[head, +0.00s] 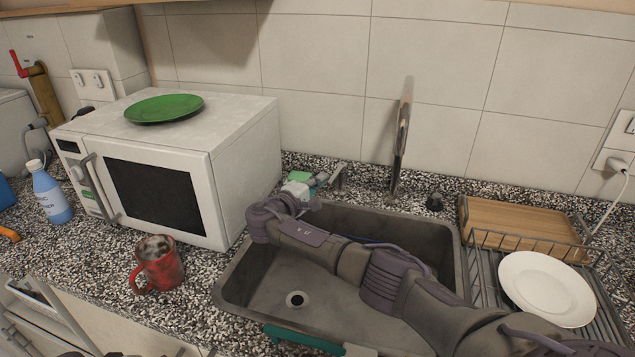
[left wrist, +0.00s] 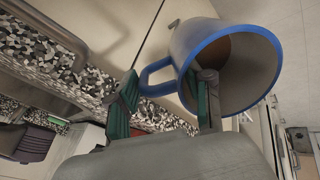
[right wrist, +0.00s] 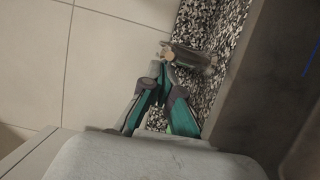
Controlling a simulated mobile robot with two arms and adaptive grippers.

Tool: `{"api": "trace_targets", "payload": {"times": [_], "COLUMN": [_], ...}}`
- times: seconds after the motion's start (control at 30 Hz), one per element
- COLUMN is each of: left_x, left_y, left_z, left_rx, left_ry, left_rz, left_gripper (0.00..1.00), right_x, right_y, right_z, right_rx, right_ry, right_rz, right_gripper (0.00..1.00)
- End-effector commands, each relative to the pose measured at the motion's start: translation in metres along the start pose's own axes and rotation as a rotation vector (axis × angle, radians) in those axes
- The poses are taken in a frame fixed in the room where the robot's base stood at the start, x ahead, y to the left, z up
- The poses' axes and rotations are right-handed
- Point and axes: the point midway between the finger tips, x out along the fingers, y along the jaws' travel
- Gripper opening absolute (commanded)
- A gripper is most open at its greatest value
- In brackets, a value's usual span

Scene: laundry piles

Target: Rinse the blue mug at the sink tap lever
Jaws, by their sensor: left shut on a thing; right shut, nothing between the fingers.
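The blue mug (left wrist: 225,60), grey with a blue rim and handle, is tilted with its mouth partly facing the left wrist camera. My left gripper (left wrist: 165,98) is shut on it, one finger at the mug's mouth and the other beyond the handle. The mug does not show in the head view. The tall metal tap (head: 402,135) stands behind the sink. My right gripper (head: 325,180) is shut and empty at the sink's back left corner. Its tips are close to a small metal piece (right wrist: 190,57), perhaps the lever; contact cannot be told.
My right arm crosses the sink (head: 265,290). A red mug (head: 158,263) and bottle (head: 50,192) stand left, near the microwave (head: 240,155) topped by a green plate (head: 164,108). A rack (head: 480,285) with a white plate (head: 546,288) and wooden board (head: 520,228) stands right.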

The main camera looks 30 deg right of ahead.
Motion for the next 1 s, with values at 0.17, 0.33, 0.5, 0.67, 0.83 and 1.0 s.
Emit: {"api": "trace_targets", "payload": {"times": [0.17,0.33,0.5,0.67,0.83,1.0], "left_x": [-0.004,-0.026,-0.035,-0.034,-0.033,-0.033], "left_y": [0.002,0.011,0.014,0.013,0.013,0.013], "left_z": [-0.002,-0.01,-0.014,-0.013,-0.013,-0.013], "left_rx": [0.0,0.0,0.0,0.0,0.0,0.0], "left_ry": [0.002,0.002,0.002,0.002,0.002,0.002], "left_rz": [0.002,0.002,0.001,0.001,0.001,0.001], "left_gripper": [0.0,0.0,0.0,0.0,0.0,0.0], "right_x": [0.001,0.004,0.004,0.004,0.005,0.006], "right_y": [0.002,0.005,0.003,0.0,0.0,-0.001], "right_z": [0.002,0.013,0.021,0.022,0.023,0.023], "right_rx": [-0.001,-0.002,0.0,0.0,-0.001,-0.002], "right_ry": [0.007,0.073,0.126,0.129,0.126,0.124], "right_rz": [0.0,0.0,0.001,0.001,0.001,0.001], "right_gripper": [0.0,0.0,0.0,0.0,0.0,0.0]}}
